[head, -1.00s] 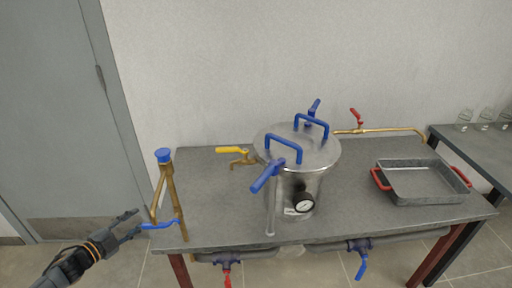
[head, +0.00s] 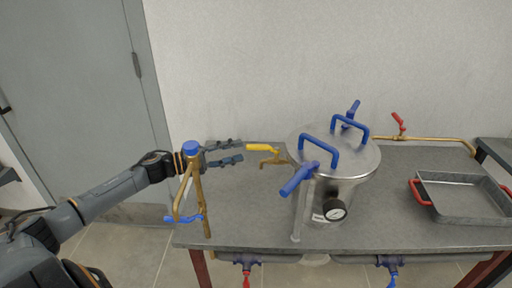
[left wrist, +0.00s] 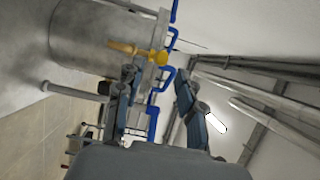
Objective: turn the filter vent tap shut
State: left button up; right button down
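A tap with a yellow lever (head: 264,148) and brass body (head: 273,161) sticks out from the left of the steel filter vessel (head: 338,186); the lever points left, roughly level. I cannot tell for certain that this is the vent tap. My left gripper (head: 241,151) is open and empty, its fingers pointing right at the lever's free end, close by with a small gap. In the left wrist view the yellow lever (left wrist: 159,56) lies just beyond the tips of the open fingers (left wrist: 158,75). My right gripper is out of view.
A brass pipe stand (head: 198,195) with a blue cap and blue lever rises at the table's left edge, in front of my left wrist. Blue handles (head: 322,151) top the vessel. A grey tray (head: 460,218) sits right. Left tabletop (head: 245,210) is clear.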

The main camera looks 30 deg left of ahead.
aim_at(255, 145)
pick_arm(q)
jog(key=shift+p+x, duration=0.5)
jog(key=shift+x, duration=2.95)
jog(key=shift+c, duration=0.4)
grip_shut()
